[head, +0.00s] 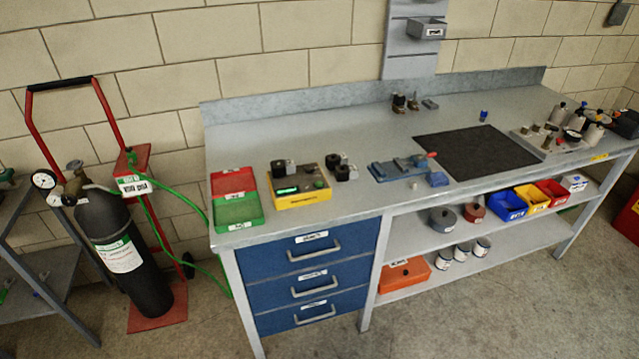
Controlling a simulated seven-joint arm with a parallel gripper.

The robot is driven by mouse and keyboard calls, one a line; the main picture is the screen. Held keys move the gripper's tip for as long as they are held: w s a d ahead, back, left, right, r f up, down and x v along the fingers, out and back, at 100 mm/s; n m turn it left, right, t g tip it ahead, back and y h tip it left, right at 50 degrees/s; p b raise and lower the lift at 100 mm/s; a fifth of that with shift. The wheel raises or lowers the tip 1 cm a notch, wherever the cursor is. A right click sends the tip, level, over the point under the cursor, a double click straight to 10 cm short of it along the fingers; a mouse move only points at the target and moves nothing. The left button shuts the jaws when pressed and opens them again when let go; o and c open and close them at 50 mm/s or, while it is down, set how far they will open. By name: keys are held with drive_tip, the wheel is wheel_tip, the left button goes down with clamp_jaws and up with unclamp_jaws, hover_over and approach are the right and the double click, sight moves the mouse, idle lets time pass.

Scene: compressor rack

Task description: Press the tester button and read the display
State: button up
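The tester (302,199) is a yellow box with a dark top, on the left part of the workbench. A lit green display (287,190) is at the left of its top; its characters are too small to read. A small green button (318,184) appears at the right of its top. A black and grey part (281,169) stands at the tester's back left and a similar part (309,171) is beside it; I cannot tell whether they touch the tester. My gripper is not in view.
Left of the tester lie a red tray (233,180) and a green tray (238,212). Right of it are a black part (345,172), a blue vise-like tool (398,169) and a black mat (474,152). A gas cylinder (125,250) on a red cart stands left of the bench.

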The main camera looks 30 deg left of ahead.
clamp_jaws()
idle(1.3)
